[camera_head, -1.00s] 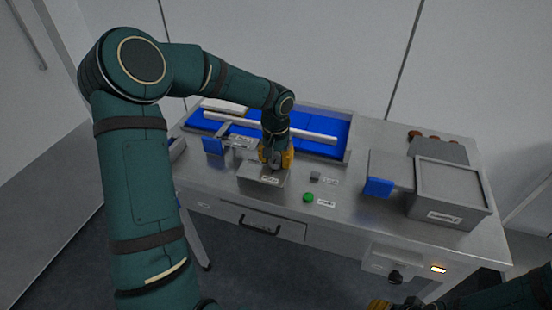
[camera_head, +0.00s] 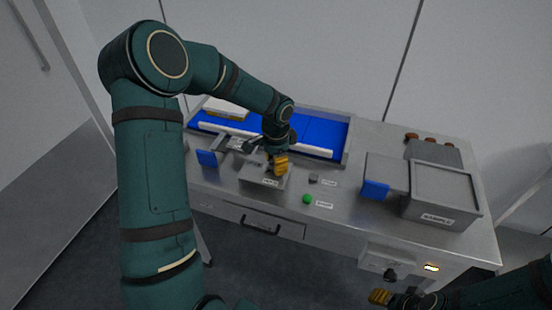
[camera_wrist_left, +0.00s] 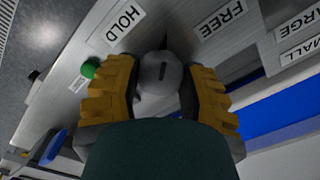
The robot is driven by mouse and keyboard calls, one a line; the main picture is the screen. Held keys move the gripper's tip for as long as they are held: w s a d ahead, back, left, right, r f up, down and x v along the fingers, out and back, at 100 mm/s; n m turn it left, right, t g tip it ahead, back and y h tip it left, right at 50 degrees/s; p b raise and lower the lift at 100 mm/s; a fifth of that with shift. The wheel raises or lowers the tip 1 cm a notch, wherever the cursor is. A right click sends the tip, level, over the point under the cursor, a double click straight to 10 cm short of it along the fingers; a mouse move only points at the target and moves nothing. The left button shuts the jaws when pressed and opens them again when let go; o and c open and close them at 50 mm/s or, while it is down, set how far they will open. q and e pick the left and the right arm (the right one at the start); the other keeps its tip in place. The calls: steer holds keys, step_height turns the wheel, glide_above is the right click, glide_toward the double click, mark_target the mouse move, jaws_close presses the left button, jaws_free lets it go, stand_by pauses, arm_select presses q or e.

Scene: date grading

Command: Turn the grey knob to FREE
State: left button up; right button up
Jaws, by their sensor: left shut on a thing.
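The grey knob (camera_wrist_left: 160,74) shows in the left wrist view, between the yellow fingers of my left gripper (camera_wrist_left: 163,92). A short dark line marks its face, lying roughly between the HOLD label (camera_wrist_left: 124,22) and the FREE label (camera_wrist_left: 221,17). My left gripper is shut on the knob. In the head view my left gripper (camera_head: 278,165) is at the grey box (camera_head: 255,172) on the bench, and it hides the knob there. My right gripper (camera_head: 380,297) is at the bottom right, away from the bench top; its opening is unclear.
A green button (camera_head: 307,199) and a small grey block (camera_head: 314,179) are right of the box. A blue belt (camera_head: 325,133) runs behind it. A grey bin (camera_head: 440,190) and a blue flap (camera_head: 375,189) stand on the right. The bench front between them is clear.

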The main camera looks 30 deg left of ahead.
arm_select(q)
steer(key=m+p, duration=0.2)
steer(key=m, duration=0.2)
steer(key=shift+m, duration=0.3)
steer(key=shift+m+p, duration=0.7)
steer(key=shift+m, duration=1.2)
steer(key=o, duration=1.2)
step_height(320, 180, up, 12)
